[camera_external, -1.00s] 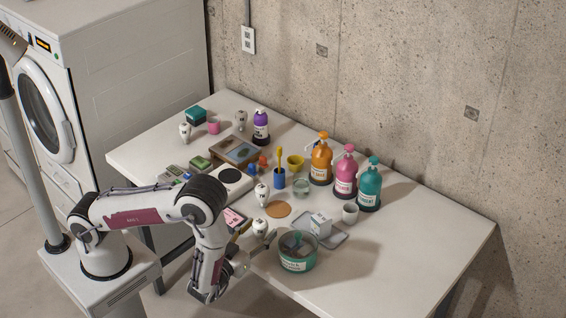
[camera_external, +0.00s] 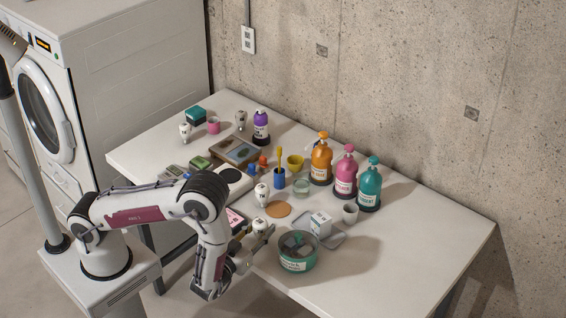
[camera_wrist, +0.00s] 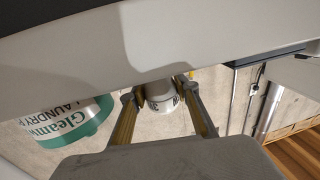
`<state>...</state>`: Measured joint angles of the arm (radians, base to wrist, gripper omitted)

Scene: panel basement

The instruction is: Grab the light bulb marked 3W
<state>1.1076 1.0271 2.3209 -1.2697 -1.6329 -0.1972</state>
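Several white light bulbs show in the external view: one near my gripper (camera_external: 260,226), one by the cork disc (camera_external: 262,194), and two at the far left (camera_external: 185,131) and (camera_external: 241,119). Their markings are too small to read there. My gripper (camera_external: 262,241) is at the table's front edge, low beside the nearest bulb. In the wrist view, the fingers (camera_wrist: 158,96) look open, one on either side of a white bulb (camera_wrist: 160,92). Dark marking shows on it, but I cannot read it clearly. I cannot tell whether the fingers touch it.
A teal-and-white laundry tub (camera_external: 297,257) stands close to the right of my gripper; it also shows in the wrist view (camera_wrist: 72,125). A small white box (camera_external: 320,224) on a tray and a pink-screened device (camera_external: 236,219) are near. The table's right end is clear.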

